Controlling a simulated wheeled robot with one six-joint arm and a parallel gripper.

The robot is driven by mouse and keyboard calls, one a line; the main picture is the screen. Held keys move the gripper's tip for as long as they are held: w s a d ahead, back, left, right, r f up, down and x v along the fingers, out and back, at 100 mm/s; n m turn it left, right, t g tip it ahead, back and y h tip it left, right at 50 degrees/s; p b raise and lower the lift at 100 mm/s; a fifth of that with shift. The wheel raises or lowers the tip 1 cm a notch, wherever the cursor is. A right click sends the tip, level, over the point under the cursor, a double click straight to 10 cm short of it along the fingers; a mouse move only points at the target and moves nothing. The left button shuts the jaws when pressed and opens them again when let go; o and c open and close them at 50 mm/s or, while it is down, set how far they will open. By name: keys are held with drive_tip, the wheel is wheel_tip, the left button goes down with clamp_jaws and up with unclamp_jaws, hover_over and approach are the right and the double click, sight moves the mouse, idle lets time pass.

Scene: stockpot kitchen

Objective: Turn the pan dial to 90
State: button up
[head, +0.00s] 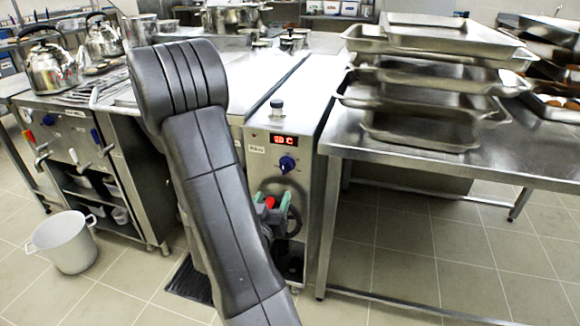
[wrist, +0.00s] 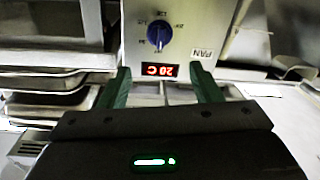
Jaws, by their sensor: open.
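The pan dial is a round blue knob (head: 287,164) on the steel front panel of a cooking unit. A red display (head: 284,139) sits just above it. In the wrist view, which is upside down, the dial (wrist: 158,33) has a ring of scale marks, the display (wrist: 160,70) appears to read 20 C, and a label says PAN (wrist: 203,53). Which mark the dial points at is too small to tell. My gripper (head: 271,199) is below the dial, in front of the panel. Its green fingers (wrist: 163,82) are spread apart with nothing between them, not touching the dial.
A steel table with stacked trays (head: 430,75) stands close on the right. A stove with kettles (head: 52,68) is at the left. A grey pot (head: 63,243) stands on the floor at the left. The tiled floor at the front right is clear.

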sight(284, 171)
drive_tip(key=x, duration=1.3)
drive_tip(key=shift+w+p, duration=0.1)
drive_tip(key=shift+p, duration=0.2)
drive_tip(key=c, duration=1)
